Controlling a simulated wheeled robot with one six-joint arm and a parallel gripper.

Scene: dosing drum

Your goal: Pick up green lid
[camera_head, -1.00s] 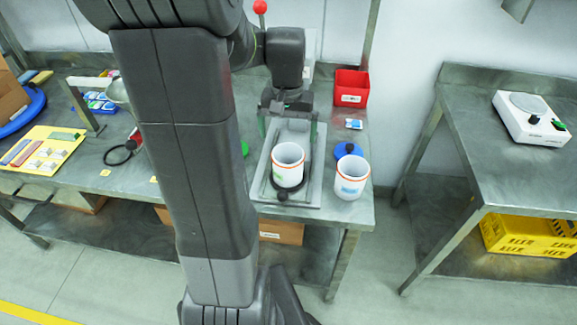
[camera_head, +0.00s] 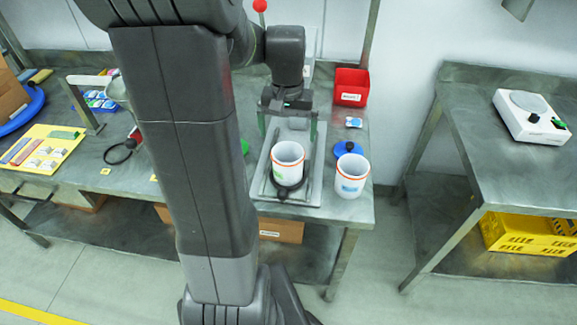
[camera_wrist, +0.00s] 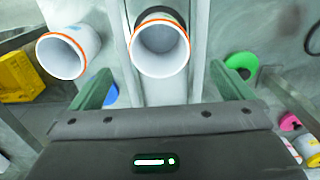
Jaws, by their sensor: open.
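The green lid (camera_wrist: 241,66) shows in the wrist view at upper right, just beyond my right finger. In the head view only a sliver of the green lid (camera_head: 245,147) shows, the rest hidden behind my arm. My gripper (camera_head: 288,125) is open and empty, above the grey stand at the right end of the bench. In the wrist view its two green fingers (camera_wrist: 163,86) are spread wide, with the lid outside them.
A white orange-rimmed cup (camera_head: 288,158) stands on the grey stand (camera_head: 309,185). A second cup (camera_head: 351,178) and a blue lid (camera_head: 346,149) are to its right. A red bin (camera_head: 351,86) is behind. A yellow board (camera_head: 43,145) lies far left.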

